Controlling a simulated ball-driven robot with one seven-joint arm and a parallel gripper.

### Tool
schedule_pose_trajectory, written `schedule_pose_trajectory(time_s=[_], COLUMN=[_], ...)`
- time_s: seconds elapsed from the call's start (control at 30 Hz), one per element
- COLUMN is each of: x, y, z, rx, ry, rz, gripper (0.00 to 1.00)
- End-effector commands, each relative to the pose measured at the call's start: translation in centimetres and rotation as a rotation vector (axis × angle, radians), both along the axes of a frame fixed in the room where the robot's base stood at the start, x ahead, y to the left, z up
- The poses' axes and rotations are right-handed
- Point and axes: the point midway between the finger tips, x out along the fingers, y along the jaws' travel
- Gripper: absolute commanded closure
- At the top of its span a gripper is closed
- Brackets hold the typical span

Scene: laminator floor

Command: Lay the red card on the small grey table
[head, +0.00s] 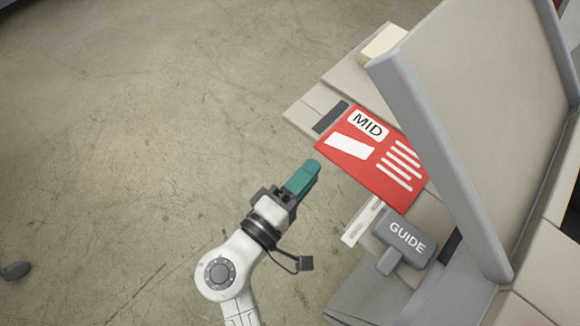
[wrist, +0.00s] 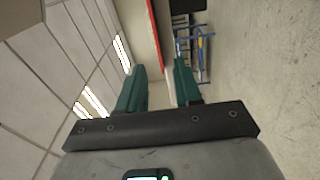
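The red card (head: 372,158), marked MID, has white blocks and lines on it. In the head view it sits at the machine's left side, over a pale ledge, with its right edge partly behind a tilted grey panel. My gripper (head: 313,166) is just left of the card's lower left edge, apart from it in the picture. No small grey table is clearly in view.
The tilted panel (head: 470,120) of the machine rises at the right. A grey GUIDE handle (head: 406,238) sticks out below the card. A cream block (head: 383,42) is at the ledge's top. The concrete floor (head: 130,130) at left is open, with a dark grey rounded thing (head: 15,270) at its edge.

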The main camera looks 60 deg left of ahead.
Motion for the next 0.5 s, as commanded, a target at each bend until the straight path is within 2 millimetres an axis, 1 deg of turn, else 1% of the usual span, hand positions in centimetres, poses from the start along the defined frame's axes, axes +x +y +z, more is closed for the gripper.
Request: schedule_pose_trajectory(time_s=[0.03, 0.1, 0.2, 0.33, 0.5], x=[0.8, 1.8, 2.8, 3.7, 4.0], y=[0.2, 0.5, 0.9, 1.1, 1.2], z=[0.2, 0.2, 0.1, 0.1, 0.0], rx=[0.0, -0.001, -0.001, 0.0, 0.0], ry=[0.0, 0.0, 0.0, 0.0, 0.001], rz=[-0.002, -0.001, -0.001, -0.001, 0.0], gripper=[0.66, 0.66, 0.66, 0.66, 0.66])
